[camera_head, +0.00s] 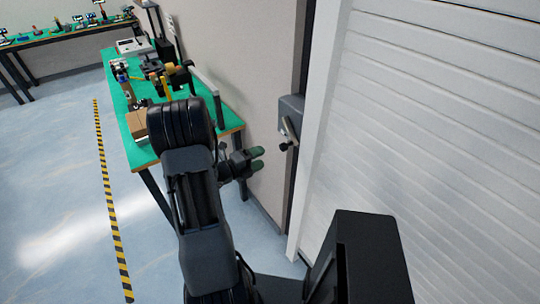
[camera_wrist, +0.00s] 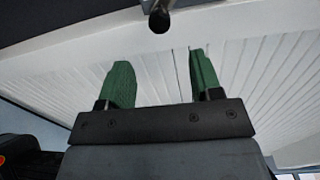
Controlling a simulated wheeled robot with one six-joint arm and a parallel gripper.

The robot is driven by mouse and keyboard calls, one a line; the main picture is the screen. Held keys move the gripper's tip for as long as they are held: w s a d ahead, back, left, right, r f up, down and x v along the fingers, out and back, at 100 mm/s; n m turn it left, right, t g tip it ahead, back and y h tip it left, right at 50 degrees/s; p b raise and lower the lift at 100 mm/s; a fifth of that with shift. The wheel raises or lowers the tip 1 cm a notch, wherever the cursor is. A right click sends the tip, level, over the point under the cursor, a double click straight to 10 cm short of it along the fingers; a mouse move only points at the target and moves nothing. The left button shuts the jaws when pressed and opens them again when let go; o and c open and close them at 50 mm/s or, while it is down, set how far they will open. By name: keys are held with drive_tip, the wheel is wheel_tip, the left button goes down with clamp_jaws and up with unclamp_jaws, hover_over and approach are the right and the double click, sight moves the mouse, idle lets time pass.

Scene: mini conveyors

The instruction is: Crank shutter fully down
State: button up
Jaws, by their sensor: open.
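The white slatted shutter (camera_head: 430,110) fills the right side of the head view. Its lower edge is not clearly visible there. A grey crank box (camera_head: 291,107) is fixed to the wall beside the shutter frame, with a short crank arm and a dark knob (camera_head: 284,146) hanging low. My gripper (camera_head: 258,158) is open and empty, to the left of the knob and apart from it. In the wrist view the two green fingers (camera_wrist: 158,80) are spread, and the dark knob (camera_wrist: 159,21) shows beyond them at the top. White slats (camera_wrist: 270,75) lie behind the fingers.
A green-topped workbench (camera_head: 143,157) with tools, a cardboard box (camera_head: 137,124) and other items stands left of my arm along the wall. Another bench (camera_head: 65,36) is at the far left. A yellow-black floor stripe (camera_head: 108,190) crosses open blue floor.

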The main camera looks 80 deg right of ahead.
drive_tip(key=shift+v, duration=1.5)
